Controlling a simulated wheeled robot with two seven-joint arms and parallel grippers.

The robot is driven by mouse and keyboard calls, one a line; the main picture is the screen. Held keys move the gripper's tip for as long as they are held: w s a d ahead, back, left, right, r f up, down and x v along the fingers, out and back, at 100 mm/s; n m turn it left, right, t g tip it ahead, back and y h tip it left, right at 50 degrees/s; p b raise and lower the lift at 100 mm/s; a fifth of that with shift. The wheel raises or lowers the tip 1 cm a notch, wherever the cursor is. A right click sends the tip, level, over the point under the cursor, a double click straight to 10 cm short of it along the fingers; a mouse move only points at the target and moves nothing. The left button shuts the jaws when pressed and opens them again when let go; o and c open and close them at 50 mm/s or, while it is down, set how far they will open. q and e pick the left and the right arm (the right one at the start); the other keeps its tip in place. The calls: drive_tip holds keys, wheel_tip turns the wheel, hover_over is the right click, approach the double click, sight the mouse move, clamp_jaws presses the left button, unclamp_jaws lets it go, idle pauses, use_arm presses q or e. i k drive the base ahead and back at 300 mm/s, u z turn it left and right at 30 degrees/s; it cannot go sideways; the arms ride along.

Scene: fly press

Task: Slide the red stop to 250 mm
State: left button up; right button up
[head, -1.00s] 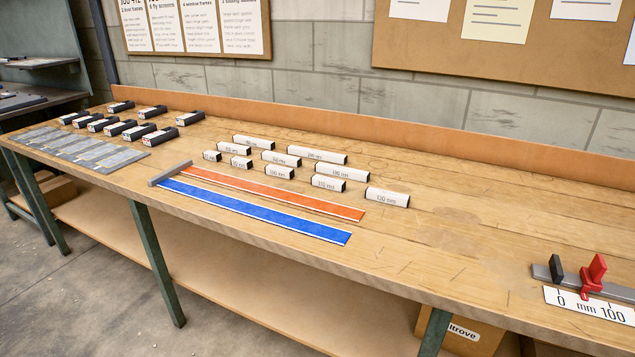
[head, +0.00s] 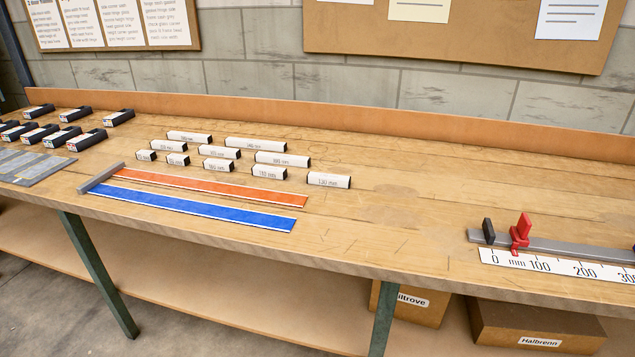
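The red stop (head: 521,233) stands upright on a grey rail (head: 570,248) at the right of the bench in the head view. Its foot is over the white scale (head: 560,266), between the 0 mark and the 100 mark. A black end block (head: 488,231) stands on the rail just left of the stop, near 0. The scale shows 0, 100, 200 and a partly cut-off 300 at the picture's right edge. Neither of my grippers is in view.
Several white labelled blocks (head: 329,180) stand mid-bench, behind an orange strip (head: 215,186) and a blue strip (head: 200,208). Dark blocks (head: 88,140) and a grey plate (head: 35,168) are at left. Bare bench (head: 400,225) lies between the strips and the rail.

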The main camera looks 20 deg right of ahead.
sight(519, 234)
drive_tip(key=z, duration=1.65)
